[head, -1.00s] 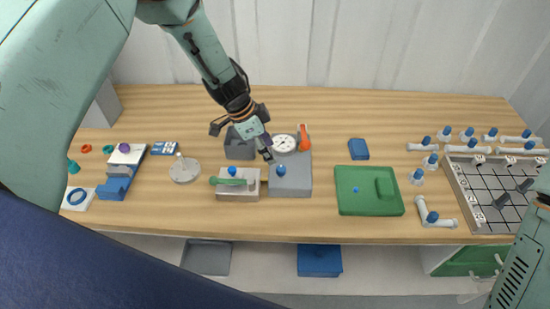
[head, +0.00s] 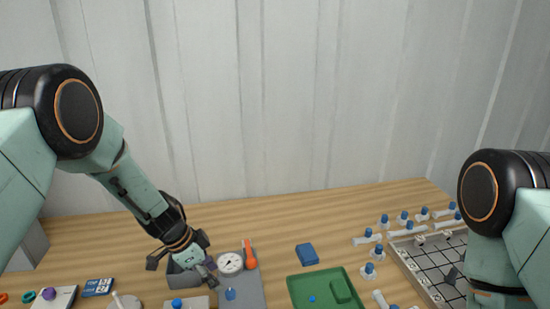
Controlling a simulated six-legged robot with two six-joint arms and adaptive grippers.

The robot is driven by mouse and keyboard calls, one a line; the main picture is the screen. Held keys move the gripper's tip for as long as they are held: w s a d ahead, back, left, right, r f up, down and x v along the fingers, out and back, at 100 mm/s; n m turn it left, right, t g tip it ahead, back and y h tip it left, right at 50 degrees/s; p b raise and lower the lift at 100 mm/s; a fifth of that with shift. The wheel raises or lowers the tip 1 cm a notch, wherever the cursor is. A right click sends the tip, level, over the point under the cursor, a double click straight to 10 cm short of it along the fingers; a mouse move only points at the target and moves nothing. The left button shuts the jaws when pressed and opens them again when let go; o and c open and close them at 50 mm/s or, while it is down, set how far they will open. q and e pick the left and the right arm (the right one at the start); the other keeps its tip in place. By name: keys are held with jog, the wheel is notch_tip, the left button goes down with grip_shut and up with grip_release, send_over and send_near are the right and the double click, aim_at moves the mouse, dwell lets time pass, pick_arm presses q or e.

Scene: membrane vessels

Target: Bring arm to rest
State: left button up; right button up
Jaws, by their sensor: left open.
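My left arm comes in from the left, and its left gripper (head: 182,264) is open above the dark grey open box (head: 184,282) on the wooden table. One finger is near the white round gauge (head: 231,264), and I see nothing held between the fingers. The lower part of the box is partly hidden by the gripper. My right arm shows at the right edge over the gridded tray, but its gripper is out of the picture.
A blue block (head: 307,254) and a green tray (head: 296,290) lie to the right. White fittings with blue caps (head: 369,236) stand around the gridded tray (head: 412,268). Bare table lies behind them.

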aim_at(230, 292)
pick_arm(q)
jog(key=x, duration=0.8)
jog(key=shift+w+d+f, duration=0.1)
jog(key=shift+d+f, duration=0.05)
jog(key=shift+f, duration=0.15)
jog(key=v, duration=1.2)
jog(key=x, duration=1.2)
jog(key=shift+f, duration=0.1)
jog(key=n, duration=0.2)
jog(key=shift+n+t+y, duration=0.3)
jog(key=shift+n+t, duration=0.1)
jog(key=shift+d+n+t+y, duration=0.1)
jog(key=shift+n+t+y, duration=0.2)
jog(key=shift+n, duration=0.8)
jog(key=shift+n+t+y, duration=0.3)
jog(key=shift+n, duration=0.8)
